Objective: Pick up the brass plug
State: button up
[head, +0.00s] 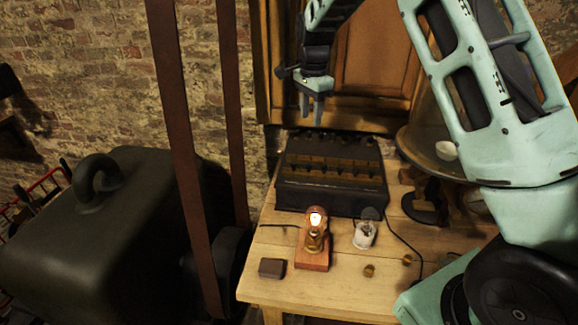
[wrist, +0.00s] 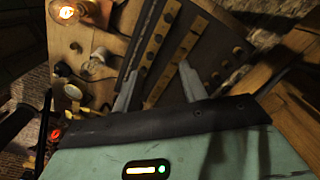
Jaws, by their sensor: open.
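Two small brass-coloured pieces lie on the wooden table, one brass plug (head: 369,270) near the front and another (head: 407,260) to its right. I cannot tell which one the task means. My gripper (head: 312,112) hangs high above the back of the dark battery case, well apart from both pieces. Its fingers are spread and empty, and they also show in the wrist view (wrist: 162,70). The dark battery case (head: 330,195) stands behind the brass pieces, with brass-coloured strips and several round knobs on top. In the wrist view the case (wrist: 198,62) lies beyond the fingers.
A lit bulb (head: 316,218) stands on a reddish wooden block (head: 313,262). A small dark block (head: 272,268) lies at the left. Leather straps (head: 180,130) hang left of the table.

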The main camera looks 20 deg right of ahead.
jog(key=p, duration=0.3)
send_over(309, 164)
notch_tip(309, 164, down, 10)
jog(key=shift+f, duration=0.15)
jog(key=shift+f+p, duration=1.2)
jog(key=shift+f, duration=1.55)
grip_shut()
